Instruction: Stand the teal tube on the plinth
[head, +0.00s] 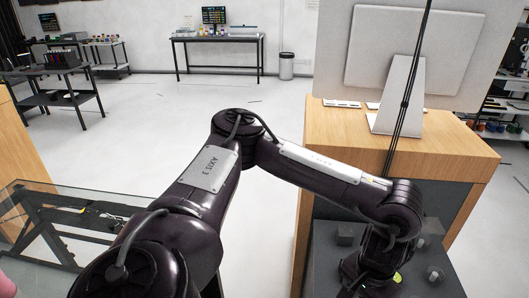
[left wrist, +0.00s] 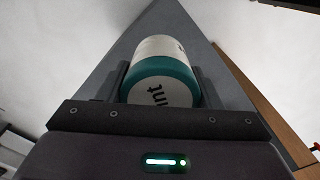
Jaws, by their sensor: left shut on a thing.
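The teal tube (left wrist: 163,68) shows in the left wrist view as a cylinder with a teal band, white parts and dark lettering on its near end. My left gripper (left wrist: 161,82) is shut on it, with one dark finger on each side. In the head view my left arm reaches across to the dark grey surface at the lower right; its gripper and the tube cannot be made out there. I cannot tell which thing is the plinth. My right gripper is in neither view.
A dark grey surface (head: 323,270) at the lower right carries small grey blocks (head: 345,234). A wooden desk (head: 440,150) with a monitor (head: 415,50) stands behind it. A glass-topped table (head: 35,215) is at left. The floor between is clear.

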